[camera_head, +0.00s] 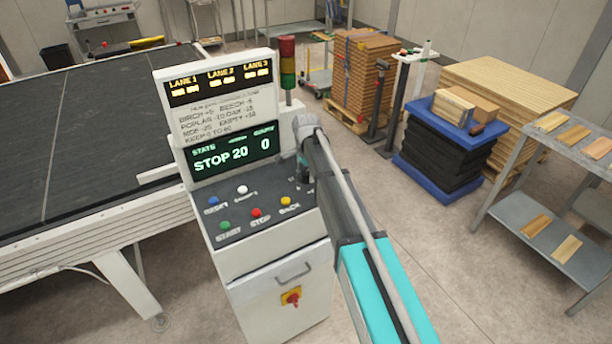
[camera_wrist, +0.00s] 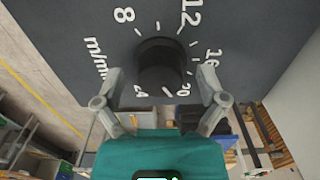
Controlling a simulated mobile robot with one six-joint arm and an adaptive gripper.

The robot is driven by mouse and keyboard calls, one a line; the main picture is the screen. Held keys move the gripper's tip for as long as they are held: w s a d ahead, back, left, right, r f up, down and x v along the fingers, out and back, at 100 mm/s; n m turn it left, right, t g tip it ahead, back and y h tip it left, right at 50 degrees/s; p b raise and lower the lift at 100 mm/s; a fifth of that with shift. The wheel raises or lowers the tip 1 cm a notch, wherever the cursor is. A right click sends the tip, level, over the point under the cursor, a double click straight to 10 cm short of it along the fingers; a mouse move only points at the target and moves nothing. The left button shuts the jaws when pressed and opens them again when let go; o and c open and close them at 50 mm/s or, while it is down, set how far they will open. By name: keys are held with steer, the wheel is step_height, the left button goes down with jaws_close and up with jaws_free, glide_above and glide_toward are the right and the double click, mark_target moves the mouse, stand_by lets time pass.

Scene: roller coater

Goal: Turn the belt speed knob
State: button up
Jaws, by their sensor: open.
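The belt speed knob (camera_wrist: 160,62) is a black round knob on a dark panel in the wrist view. A printed scale around it shows 8, 12, 16, 20 and the label m/min. My gripper (camera_wrist: 160,82) has its two grey fingers apart, one on each side of the knob; I cannot tell whether they touch it. In the head view my arm hides the knob on the right of the control console (camera_head: 235,262).
Coloured buttons (camera_head: 256,212) sit left of my arm on the console. A red switch (camera_head: 292,298) is on its front. A belt table (camera_head: 80,130) stands left, a signal tower (camera_head: 287,65) behind.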

steer(key=c, duration=1.2)
steer(key=shift+o, duration=0.2)
